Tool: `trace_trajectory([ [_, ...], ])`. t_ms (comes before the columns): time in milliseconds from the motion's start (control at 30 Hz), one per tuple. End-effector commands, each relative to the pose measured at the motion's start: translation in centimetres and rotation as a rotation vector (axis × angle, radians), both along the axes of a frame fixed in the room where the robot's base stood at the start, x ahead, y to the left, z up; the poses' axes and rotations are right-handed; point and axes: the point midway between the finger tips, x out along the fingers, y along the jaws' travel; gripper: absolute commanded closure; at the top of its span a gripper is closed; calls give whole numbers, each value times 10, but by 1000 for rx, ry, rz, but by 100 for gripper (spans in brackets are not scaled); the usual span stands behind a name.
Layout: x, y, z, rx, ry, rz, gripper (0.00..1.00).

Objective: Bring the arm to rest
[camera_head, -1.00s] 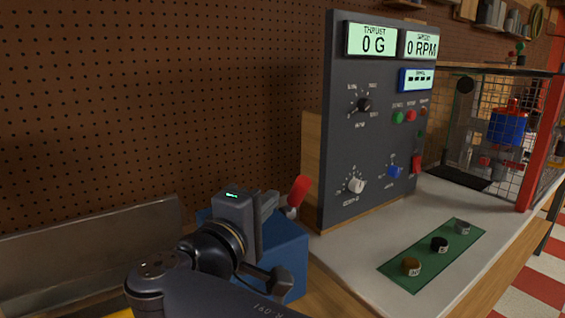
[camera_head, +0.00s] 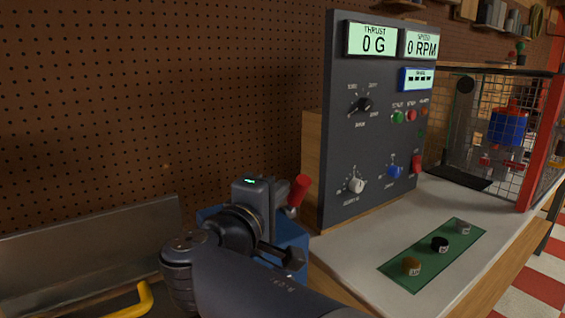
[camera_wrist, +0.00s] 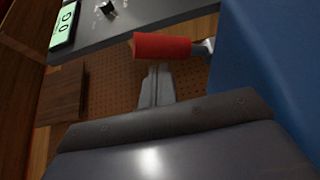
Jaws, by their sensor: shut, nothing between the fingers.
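My gripper (camera_wrist: 158,72) is shut and empty in the wrist view, its narrow fingers together. A red handle (camera_wrist: 162,46) on a metal stem crosses just past the fingertips; I cannot tell if they touch. In the head view my wrist is in front of the blue box (camera_head: 292,240), and the red handle (camera_head: 298,190) shows just right of it. My fingers are hidden there. The blue box also fills the right of the wrist view (camera_wrist: 270,65).
The dark control panel (camera_head: 345,120) stands right of my wrist; its displays read 0 G and 0 RPM. A green mat (camera_head: 425,268) with three small knobs lies on the bench. A mesh cage (camera_head: 500,130) is behind. A yellow bar (camera_head: 143,300) is at lower left.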

Motion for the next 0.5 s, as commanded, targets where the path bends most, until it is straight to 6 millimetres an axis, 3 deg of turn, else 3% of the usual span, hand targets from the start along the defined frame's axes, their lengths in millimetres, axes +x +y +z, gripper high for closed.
trace_trajectory([
  [100, 18, -12, 0, 0, 1, -11, 100],
  [500, 46, 13, 7, -3, 4, -5, 100],
])
